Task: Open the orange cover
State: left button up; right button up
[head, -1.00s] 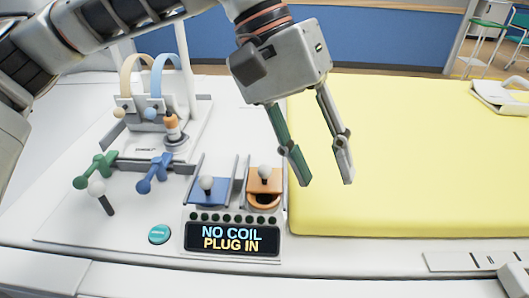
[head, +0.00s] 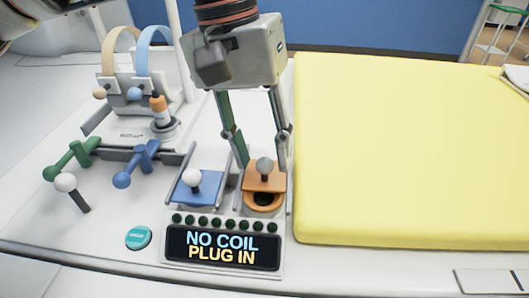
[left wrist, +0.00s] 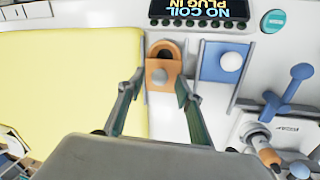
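The orange cover (head: 256,184) has a grey ball knob (head: 264,166) and sits in a slot between rails on the console. A dark round opening with an orange rim (head: 263,200) shows at its near edge. My left gripper (head: 264,160) is open and points down, its fingertips on either side of the knob and slightly behind it, apart from it. In the left wrist view the orange cover (left wrist: 159,86) lies between the two open fingers (left wrist: 156,92). Whether a fingertip touches the cover's edge I cannot tell. My right gripper is not in view.
A blue cover (head: 208,186) with a white knob stands just left of the orange one. A display (head: 222,248) reads "NO COIL PLUG IN". Green (head: 72,160) and blue levers (head: 137,165) stand further left. A yellow pad (head: 400,150) lies close on the right.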

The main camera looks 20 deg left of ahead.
pick_arm(q)
jog(key=shift+d+f, duration=0.1)
jog(key=shift+f, duration=0.35)
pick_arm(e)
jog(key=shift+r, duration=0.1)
pick_arm(q)
grip_shut()
jog(key=shift+w+r, duration=0.1)
jog(key=shift+w, duration=0.05)
jog(key=shift+w+a+r+p, duration=0.1)
jog(key=shift+w+p, duration=0.1)
jog(key=shift+w, duration=0.3)
jog(key=shift+w+a+r+p, duration=0.1)
jog(key=shift+w+p, duration=0.1)
jog(key=shift+w, duration=0.3)
jog(key=shift+w+a+f, duration=0.15)
jog(key=shift+w+f, duration=0.05)
jog(key=shift+w, duration=0.35)
grip_release()
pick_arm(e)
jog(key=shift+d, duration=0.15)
